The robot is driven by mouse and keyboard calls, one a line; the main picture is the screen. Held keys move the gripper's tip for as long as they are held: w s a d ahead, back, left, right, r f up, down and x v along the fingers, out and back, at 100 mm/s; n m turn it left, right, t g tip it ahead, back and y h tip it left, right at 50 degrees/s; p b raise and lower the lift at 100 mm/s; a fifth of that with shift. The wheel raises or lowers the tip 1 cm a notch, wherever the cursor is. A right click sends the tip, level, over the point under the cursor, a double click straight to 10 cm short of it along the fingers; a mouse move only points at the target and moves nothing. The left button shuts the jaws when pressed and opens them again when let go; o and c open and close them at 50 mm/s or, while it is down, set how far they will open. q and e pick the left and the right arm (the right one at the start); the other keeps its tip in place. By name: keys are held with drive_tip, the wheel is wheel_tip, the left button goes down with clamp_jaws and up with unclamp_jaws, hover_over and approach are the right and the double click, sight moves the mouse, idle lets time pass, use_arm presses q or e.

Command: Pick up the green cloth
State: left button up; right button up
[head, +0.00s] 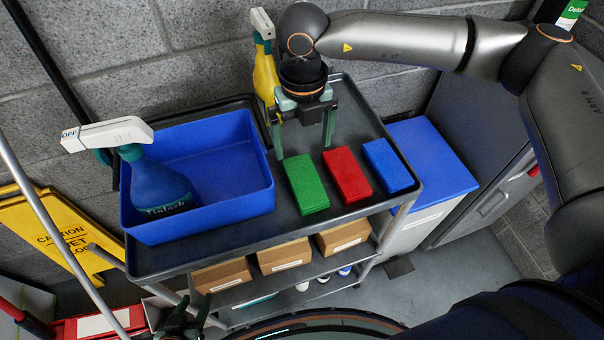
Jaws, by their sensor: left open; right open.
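The green cloth (307,187) is a folded block lying flat on the dark cart top, leftmost in a row with a red and a blue one. My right gripper (304,150) points down just behind and above the green cloth. Its fingers are apart with nothing between them, and no contact with the cloth shows. My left gripper (184,316) is low at the bottom edge, in front of the cart and partly cut off. It is open.
A red cloth (347,175) and a blue cloth (388,166) lie just right of the green one. A blue bin (245,201) with a teal spray bottle (160,188) stands left. A yellow spray bottle (265,75) stands behind my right gripper. Boxes (284,256) fill the shelf below.

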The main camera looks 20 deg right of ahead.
hover_over(302, 173)
wheel_tip(302, 173, down, 4)
drive_tip(key=shift+d+f, duration=0.1)
drive_tip(key=shift+f, duration=0.15)
drive_tip(key=shift+f+p, duration=0.8)
drive_tip(key=shift+f, duration=1.85)
drive_tip(key=c, duration=1.2)
